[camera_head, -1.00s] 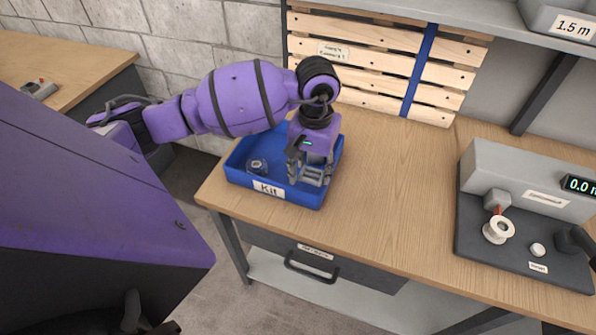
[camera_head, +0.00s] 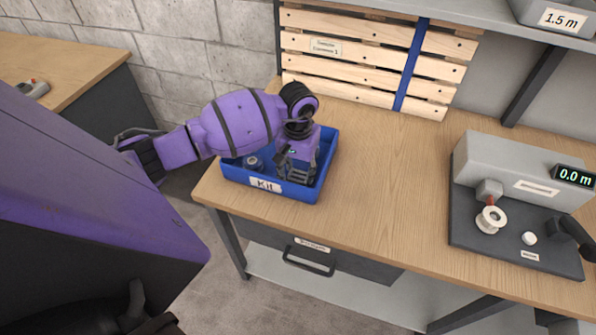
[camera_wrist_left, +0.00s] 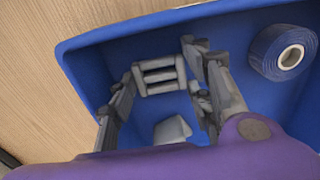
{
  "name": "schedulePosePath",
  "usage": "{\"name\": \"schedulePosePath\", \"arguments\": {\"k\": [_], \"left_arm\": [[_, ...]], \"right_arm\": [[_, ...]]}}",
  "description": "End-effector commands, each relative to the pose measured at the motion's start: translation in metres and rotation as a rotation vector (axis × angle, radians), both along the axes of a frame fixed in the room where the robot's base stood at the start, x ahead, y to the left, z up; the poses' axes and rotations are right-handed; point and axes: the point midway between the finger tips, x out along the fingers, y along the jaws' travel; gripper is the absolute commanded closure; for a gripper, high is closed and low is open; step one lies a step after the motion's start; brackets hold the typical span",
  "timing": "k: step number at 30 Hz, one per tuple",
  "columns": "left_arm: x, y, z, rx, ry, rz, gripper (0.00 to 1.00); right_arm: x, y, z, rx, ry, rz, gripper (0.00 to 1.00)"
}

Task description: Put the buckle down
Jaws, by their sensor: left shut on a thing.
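My left gripper (camera_head: 296,172) points down inside the blue kit tray (camera_head: 265,186), near its right side. In the left wrist view the gripper (camera_wrist_left: 160,68) has its fingers on either side of a pale grey, ladder-like buckle (camera_wrist_left: 158,75) and is shut on it. The buckle is low in the tray (camera_wrist_left: 85,70); whether it touches the floor I cannot tell. In the head view the fingers hide it. My right gripper is not in view.
A blue roll (camera_wrist_left: 283,52) lies in the same tray, to the right in the wrist view. A grey piece (camera_wrist_left: 172,130) shows below the buckle. The bench (camera_head: 370,190) is clear between the tray and the grey measuring device (camera_head: 520,185). A slatted wooden pallet (camera_head: 350,60) stands behind.

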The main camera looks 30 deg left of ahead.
Motion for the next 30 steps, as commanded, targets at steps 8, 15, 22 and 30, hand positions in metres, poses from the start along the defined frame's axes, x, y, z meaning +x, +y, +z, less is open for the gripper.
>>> {"name": "schedulePosePath", "arguments": {"k": [8,15,22,30], "left_arm": [[0.0,0.0,-0.004,0.001,0.001,0.0,0.39],[0.0,0.0,-0.004,0.001,0.0,0.0,0.35],[0.001,0.0,0.007,0.001,-0.004,0.0,0.35],[0.001,0.001,0.058,0.004,-0.003,-0.002,0.35]], "right_arm": [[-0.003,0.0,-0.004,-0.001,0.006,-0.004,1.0],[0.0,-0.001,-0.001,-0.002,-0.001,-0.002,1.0],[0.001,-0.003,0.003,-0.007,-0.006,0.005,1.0],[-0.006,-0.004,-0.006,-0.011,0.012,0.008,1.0]]}}
